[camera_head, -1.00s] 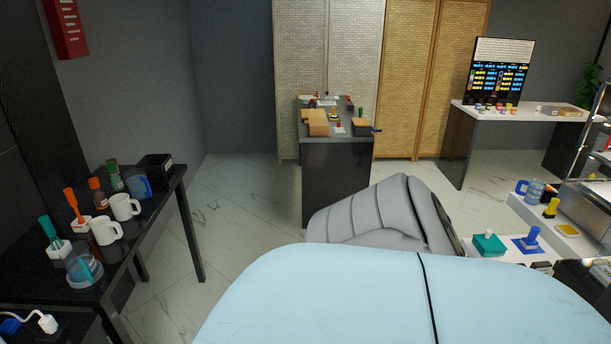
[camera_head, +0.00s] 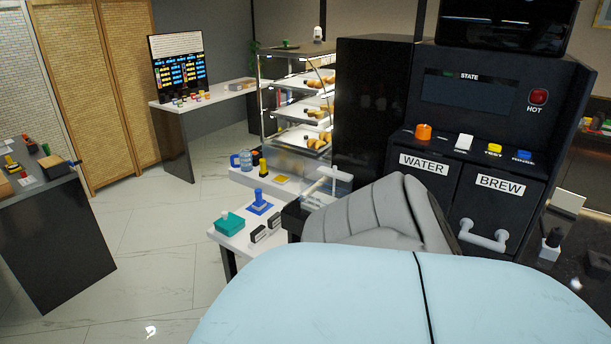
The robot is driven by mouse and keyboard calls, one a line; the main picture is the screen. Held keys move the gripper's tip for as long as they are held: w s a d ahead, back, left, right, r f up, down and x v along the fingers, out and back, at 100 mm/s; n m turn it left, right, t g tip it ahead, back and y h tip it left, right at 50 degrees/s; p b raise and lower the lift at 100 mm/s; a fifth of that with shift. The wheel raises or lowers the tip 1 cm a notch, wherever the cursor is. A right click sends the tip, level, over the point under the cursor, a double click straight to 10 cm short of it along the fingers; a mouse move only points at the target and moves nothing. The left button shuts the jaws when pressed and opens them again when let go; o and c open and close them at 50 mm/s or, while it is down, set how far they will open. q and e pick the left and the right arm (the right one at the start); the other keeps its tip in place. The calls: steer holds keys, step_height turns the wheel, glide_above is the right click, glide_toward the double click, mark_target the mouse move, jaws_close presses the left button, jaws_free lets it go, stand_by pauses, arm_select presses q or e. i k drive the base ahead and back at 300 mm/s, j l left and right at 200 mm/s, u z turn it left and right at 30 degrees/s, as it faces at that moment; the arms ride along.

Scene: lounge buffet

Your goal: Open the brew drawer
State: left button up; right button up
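The brew drawer (camera_head: 497,205) is the black front labelled BREW on the right side of a large black machine (camera_head: 500,95). A pale grey bar handle (camera_head: 485,237) sits low on its left part. The drawer front looks flush with the machine, so it appears closed. Its lower left is partly hidden behind my own grey and light blue body parts.
A WATER front (camera_head: 424,166) sits left of the brew drawer. Orange, white, yellow and blue controls line the ledge above. A dark counter (camera_head: 575,285) lies right. A low white table (camera_head: 240,243) with stamps and a pastry case (camera_head: 297,95) stand left.

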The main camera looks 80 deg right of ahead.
mark_target(491, 209)
steer(key=z, duration=3.5)
